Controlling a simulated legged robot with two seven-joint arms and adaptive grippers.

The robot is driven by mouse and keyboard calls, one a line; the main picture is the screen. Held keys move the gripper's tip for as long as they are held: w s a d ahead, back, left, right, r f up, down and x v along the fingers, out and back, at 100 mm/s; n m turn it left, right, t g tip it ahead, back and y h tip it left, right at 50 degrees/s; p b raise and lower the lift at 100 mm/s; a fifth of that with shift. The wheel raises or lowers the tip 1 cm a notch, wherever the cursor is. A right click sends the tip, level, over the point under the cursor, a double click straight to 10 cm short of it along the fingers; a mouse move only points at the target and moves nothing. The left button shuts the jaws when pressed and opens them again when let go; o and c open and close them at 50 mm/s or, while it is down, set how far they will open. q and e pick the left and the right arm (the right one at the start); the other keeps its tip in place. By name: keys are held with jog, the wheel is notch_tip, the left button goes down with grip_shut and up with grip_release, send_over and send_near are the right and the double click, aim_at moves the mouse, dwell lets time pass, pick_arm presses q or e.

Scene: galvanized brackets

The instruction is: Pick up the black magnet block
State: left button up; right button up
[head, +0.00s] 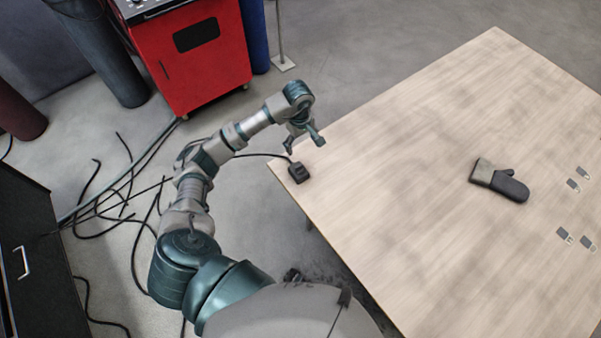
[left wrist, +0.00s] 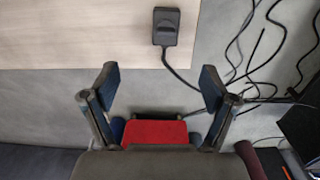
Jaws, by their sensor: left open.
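The black magnet block (head: 298,172) sits on the wooden table (head: 400,180) close to its left corner. A black cable runs from it off the table edge. In the left wrist view the block (left wrist: 166,26) is at the top, near the table's edge. My left gripper (head: 304,143) is open and empty, just beyond the block in the head view and apart from it. My right gripper is not in view.
A red cabinet (head: 190,60) stands on the floor behind. Loose black cables (head: 125,190) lie on the floor at left. The table's middle is clear.

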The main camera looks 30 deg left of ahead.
pick_arm(q)
send_near(299, 169)
jog(key=w+a+f, duration=0.1)
jog(key=a, duration=0.1)
jog(key=f, duration=0.2)
jog(key=d+f, duration=0.1)
jog(key=f, duration=0.1)
jog(key=shift+d+f, duration=0.1)
jog(key=shift+f, duration=0.25)
jog(key=shift+d+f, duration=0.2)
jog(key=shift+f, duration=0.35)
notch_tip(299, 169, down, 5)
jog(key=shift+r, duration=0.15)
jog(key=shift+a, duration=0.1)
jog(key=shift+c, duration=1.2)
jog(key=shift+d, duration=0.2)
jog(key=c, duration=0.8)
grip_shut()
jog(key=shift+a, duration=0.1)
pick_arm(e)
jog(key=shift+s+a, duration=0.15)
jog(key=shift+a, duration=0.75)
